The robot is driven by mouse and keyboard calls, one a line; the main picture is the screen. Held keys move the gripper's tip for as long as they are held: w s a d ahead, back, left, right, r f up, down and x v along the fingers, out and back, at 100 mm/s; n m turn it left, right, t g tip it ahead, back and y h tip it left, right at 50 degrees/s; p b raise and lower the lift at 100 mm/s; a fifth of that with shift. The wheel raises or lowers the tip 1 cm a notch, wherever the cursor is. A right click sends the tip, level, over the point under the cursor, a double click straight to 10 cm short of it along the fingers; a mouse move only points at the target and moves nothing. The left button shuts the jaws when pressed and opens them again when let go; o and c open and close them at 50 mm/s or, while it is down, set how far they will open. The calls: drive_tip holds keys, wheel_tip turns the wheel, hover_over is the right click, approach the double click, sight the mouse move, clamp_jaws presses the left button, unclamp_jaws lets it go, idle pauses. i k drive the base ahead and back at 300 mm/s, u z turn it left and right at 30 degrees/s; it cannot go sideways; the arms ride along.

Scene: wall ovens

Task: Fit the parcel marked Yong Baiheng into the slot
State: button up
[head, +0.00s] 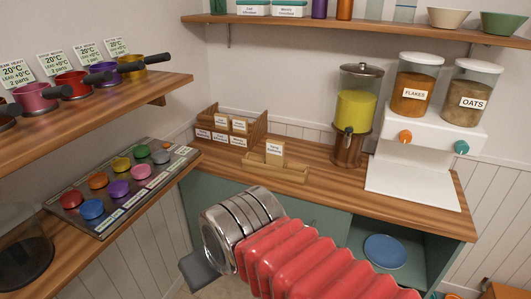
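A small tan parcel (275,152) with a white label stands upright in a low wooden holder (272,172) on the counter; its lettering is too small to read surely. Behind it to the left, a wooden rack (255,128) holds several small labelled parcels or cards in two rows. I cannot tell which one is marked Yong Baiheng, nor which slot is free. My gripper (198,270) shows only as a dark grey piece beyond the metal wrist and red bellows of my arm, low in the view and apart from the holder. Its fingertips are hidden.
A yellow drink dispenser (357,108) and a white stand (420,170) with flakes and oats occupy the counter's right. A tray of coloured lids (125,185) and a shelf of pots (75,85) are at left. Bare counter (325,188) lies right of the holder.

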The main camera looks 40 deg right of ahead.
sight(258, 128)
drive_tip(key=u, duration=0.05)
drive_tip(key=i, duration=0.8)
drive_tip(key=z, duration=0.5)
drive_tip(key=i, duration=0.75)
drive_tip(key=z, duration=0.45)
